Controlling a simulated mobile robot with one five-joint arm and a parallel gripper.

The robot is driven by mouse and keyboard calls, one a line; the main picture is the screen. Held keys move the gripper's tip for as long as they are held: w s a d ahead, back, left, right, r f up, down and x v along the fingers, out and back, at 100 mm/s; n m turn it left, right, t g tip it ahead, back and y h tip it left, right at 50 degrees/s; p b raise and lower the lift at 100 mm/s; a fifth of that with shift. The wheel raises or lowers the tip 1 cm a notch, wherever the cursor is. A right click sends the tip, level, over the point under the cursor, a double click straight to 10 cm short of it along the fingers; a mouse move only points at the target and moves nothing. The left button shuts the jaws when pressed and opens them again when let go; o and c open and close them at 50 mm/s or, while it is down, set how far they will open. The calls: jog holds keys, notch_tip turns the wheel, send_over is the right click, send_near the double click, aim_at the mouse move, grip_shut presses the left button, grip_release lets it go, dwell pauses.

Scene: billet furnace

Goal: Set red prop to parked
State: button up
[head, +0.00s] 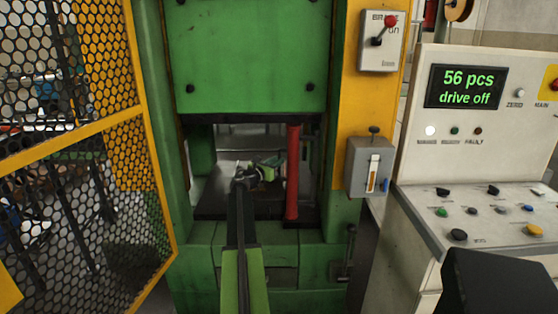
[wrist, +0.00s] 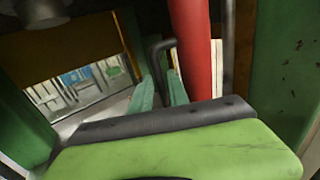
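The red prop (head: 292,172) is an upright red post at the right side of the green press opening. It stands between the dark bed (head: 235,207) and the green upper block (head: 248,55). In the wrist view the red prop (wrist: 192,45) rises just right of my fingers, with a dark bent handle (wrist: 154,52) to its left. My gripper (wrist: 161,80) has its two green fingers apart, pointing at this handle. I cannot tell whether they touch it. In the head view my gripper (head: 271,168) is inside the opening, just left of the prop.
An open yellow mesh guard (head: 128,150) stands at the left. On the yellow right column are a grey box with a red-knobbed lever (head: 379,40) and a grey slotted switch box (head: 370,166). The control console (head: 472,205) at the right has a display (head: 466,87) reading "56 pcs drive off".

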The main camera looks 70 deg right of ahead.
jog(key=shift+x, duration=1.4)
grip_shut()
dwell(0.4)
